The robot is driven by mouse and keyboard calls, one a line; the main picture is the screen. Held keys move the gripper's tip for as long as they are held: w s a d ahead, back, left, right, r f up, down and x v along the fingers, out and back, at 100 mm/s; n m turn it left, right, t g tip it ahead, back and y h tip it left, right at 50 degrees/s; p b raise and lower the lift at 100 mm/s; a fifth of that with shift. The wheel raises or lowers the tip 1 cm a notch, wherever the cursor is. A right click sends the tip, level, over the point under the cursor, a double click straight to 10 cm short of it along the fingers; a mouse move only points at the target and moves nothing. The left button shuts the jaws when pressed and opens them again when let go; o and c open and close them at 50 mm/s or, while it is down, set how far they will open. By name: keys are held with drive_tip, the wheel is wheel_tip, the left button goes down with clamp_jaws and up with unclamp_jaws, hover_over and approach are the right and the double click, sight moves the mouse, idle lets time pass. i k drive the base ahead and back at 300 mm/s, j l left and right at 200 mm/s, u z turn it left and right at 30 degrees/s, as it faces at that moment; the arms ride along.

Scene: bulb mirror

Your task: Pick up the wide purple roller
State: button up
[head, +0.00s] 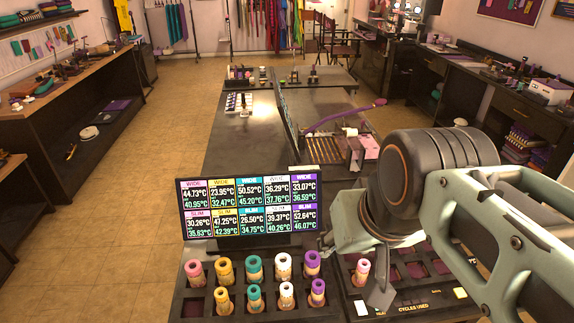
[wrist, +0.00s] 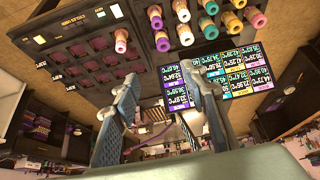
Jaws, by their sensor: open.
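The wide purple roller (head: 312,263) stands upright at the right end of the back row of the left tray (head: 190,309). My gripper (wrist: 161,76) is open and empty, fingers spread, with the wide purple roller beyond the gap between the fingertips. In the head view, my gripper hangs just right of that roller, above the right tray's edge.
A temperature display (head: 250,207) stands behind the tray. The right tray (wrist: 85,50) holds one pink roller (head: 362,270) close to my gripper; its other visible slots look empty.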

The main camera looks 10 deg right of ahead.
sight(312, 258)
drive_tip(key=z, duration=0.85)
drive_tip(key=k+j+z, duration=0.1)
drive_tip(key=z, duration=0.3)
drive_tip(key=k+j+z, duration=0.1)
drive_tip(key=j+z, duration=0.15)
drive_tip(key=z, duration=0.15)
drive_tip(key=k+l+z, duration=0.1)
drive_tip(key=k+z, duration=0.25)
drive_tip(key=k, duration=0.45)
drive_tip(key=i+j+u, duration=0.2)
drive_tip(key=i+u, duration=0.15)
drive_tip(key=i, duration=0.2)
